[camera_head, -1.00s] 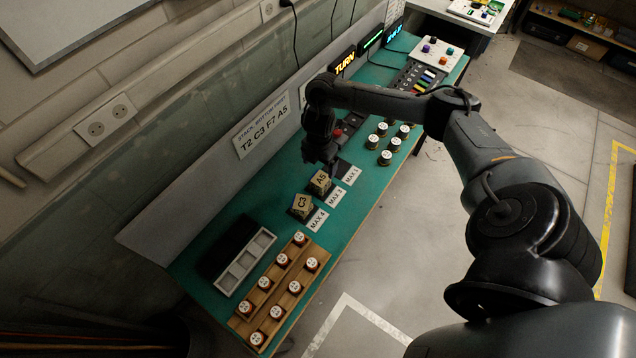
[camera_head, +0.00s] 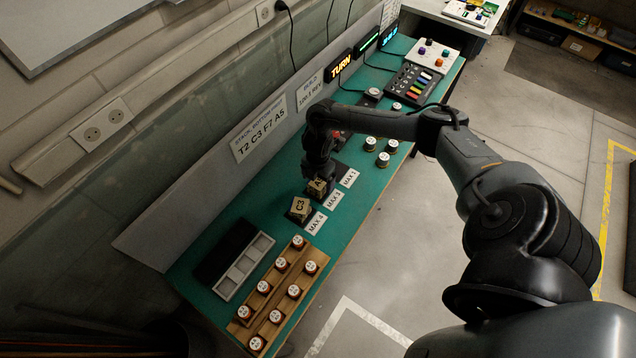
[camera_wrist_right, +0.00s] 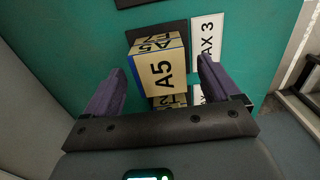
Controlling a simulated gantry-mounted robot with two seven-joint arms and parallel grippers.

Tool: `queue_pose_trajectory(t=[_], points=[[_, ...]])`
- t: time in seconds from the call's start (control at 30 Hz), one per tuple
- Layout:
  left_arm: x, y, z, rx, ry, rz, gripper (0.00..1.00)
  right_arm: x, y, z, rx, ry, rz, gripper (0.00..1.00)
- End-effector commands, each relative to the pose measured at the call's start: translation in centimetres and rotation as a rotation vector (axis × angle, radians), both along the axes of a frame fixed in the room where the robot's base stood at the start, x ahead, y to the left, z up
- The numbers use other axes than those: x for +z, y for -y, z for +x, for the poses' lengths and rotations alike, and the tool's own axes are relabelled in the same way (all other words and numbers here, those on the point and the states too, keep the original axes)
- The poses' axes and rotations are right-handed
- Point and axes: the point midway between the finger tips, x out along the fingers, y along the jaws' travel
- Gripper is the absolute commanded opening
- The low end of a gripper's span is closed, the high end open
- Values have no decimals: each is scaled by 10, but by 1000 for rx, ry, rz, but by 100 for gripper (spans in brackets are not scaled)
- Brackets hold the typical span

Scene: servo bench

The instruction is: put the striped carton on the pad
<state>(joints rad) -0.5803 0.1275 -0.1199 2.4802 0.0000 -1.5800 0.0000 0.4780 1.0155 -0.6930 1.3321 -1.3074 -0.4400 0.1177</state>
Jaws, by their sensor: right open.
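In the head view the A5 carton (camera_head: 318,186) is mostly hidden under my right gripper (camera_head: 317,177). The gripper is open, with a finger on either side of the carton; contact is not clear. A carton marked C3 (camera_head: 299,206) sits on a dark pad (camera_head: 292,216) to the lower left. I cannot tell which carton is called striped. My left gripper is out of view.
White cards MAX 1 (camera_head: 348,178), MAX 3 (camera_head: 334,200) and MAX 4 (camera_head: 316,223) lie along the row. A wooden rack (camera_head: 283,311) of white-topped pieces and a grey tray (camera_head: 244,267) are nearer. Several white-topped pieces (camera_head: 383,159) stand beyond the gripper.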

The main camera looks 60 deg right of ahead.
Motion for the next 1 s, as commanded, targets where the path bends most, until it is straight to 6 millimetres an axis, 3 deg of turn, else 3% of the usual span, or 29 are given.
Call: queue_pose_trajectory(t=[0.03,0.4,0.47,0.77,1.0], points=[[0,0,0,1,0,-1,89,0,0,0,0,0,0,85],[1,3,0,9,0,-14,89,0,0,0,0,0,0,28],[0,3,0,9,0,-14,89,0,0,0,0,0,0,23],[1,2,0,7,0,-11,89,4,0,0,0,0,0,23],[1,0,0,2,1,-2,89,26,1,1,0,2,0,23]])
